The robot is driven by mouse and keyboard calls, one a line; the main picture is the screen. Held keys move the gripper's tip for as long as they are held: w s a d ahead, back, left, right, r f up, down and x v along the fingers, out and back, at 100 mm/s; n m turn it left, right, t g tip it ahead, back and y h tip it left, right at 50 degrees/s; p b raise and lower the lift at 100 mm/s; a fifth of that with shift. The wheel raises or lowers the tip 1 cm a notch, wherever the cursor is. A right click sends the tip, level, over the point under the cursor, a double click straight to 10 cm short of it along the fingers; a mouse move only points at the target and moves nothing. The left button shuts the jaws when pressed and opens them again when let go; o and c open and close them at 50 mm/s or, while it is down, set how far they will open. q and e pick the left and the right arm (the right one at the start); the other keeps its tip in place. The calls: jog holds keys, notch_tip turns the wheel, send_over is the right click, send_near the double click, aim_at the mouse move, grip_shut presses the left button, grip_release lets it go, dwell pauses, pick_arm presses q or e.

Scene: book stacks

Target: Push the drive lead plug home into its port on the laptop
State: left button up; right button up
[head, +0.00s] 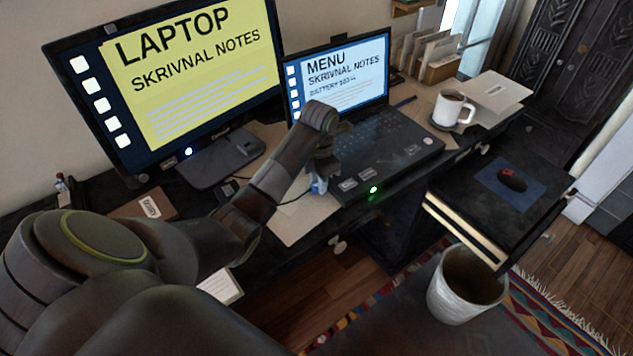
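The open laptop (410,157) stands on the dark desk, its screen lit with "MENU SKRIVNAL NOTES". My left arm reaches in from the left, and its gripper (321,180) points down at the laptop's left front side. The fingers are small and partly hidden by the wrist, so I cannot tell whether they are open or shut. A small blue and whitish thing (318,187) shows at the fingertips; I cannot tell whether it is the drive lead plug. The port is not visible. My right gripper is not in view.
A large monitor (205,90) stands at the left back. A white mug (448,110) and a letter rack (440,69) are right of the laptop. A green light (373,190) glows at its front edge.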

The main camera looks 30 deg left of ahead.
pick_arm(q)
jog(key=o, duration=0.4)
jog(key=shift+r, duration=0.15)
jog(key=shift+r, duration=0.25)
notch_tip(320, 180, up, 2)
jog(key=shift+r, duration=0.15)
notch_tip(320, 180, up, 14)
jog(key=p, duration=1.4)
jog(key=shift+r+p, duration=0.2)
jog(key=shift+p, duration=0.2)
